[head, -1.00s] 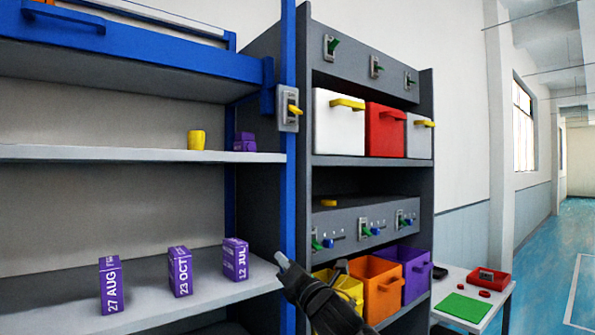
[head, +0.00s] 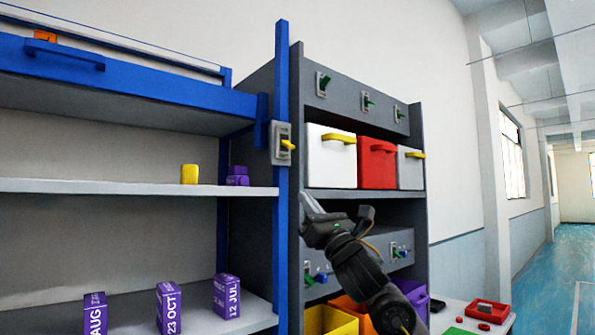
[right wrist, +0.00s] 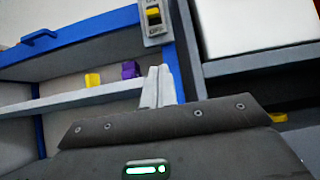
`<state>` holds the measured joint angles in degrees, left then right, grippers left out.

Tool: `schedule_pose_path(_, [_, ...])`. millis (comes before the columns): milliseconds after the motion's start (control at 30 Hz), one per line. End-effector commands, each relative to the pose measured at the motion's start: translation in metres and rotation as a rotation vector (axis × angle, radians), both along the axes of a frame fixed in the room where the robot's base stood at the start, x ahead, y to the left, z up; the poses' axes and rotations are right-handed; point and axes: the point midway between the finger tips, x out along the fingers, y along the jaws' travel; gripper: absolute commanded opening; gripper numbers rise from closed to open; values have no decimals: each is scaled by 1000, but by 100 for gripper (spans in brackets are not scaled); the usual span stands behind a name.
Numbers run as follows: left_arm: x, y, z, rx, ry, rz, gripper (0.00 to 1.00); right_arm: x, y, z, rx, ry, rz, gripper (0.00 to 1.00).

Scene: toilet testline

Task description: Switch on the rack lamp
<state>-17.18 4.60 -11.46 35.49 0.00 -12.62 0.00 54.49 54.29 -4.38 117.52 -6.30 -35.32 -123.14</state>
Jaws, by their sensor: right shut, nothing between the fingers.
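The rack lamp switch (head: 282,143) is a grey plate with a yellow lever on the blue upright post of the left rack. In the right wrist view the switch (right wrist: 154,17) stands at the top, above the fingertips. My right gripper (head: 308,203) is shut and empty, pointing up, below and slightly right of the switch and apart from it. In the right wrist view its fingers (right wrist: 157,87) are together. My left gripper is not in view.
The left rack's white shelf (head: 120,187) holds a yellow cup (head: 189,174) and purple boxes (head: 237,176). The grey cabinet (head: 420,170) on the right holds a white bin (head: 330,156), a red bin (head: 376,162) and green-lever switches (head: 323,84).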

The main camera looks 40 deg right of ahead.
Motion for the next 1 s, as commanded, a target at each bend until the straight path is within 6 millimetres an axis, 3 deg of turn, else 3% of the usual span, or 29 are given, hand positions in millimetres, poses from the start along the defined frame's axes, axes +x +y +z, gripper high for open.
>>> schedule_pose_path(167, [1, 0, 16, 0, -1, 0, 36, 15, -1, 19, 4, 0, 1, 0])
schedule_pose_path(567, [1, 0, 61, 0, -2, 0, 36, 75, -1, 73, 4, 1, 3, 0])
schedule_pose_path(733, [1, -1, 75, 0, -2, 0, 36, 61, -1, 93, 0, -1, 0, 0])
schedule_pose_path(1000, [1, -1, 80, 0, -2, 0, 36, 54, -1, 101, 1, 1, 0, 0])
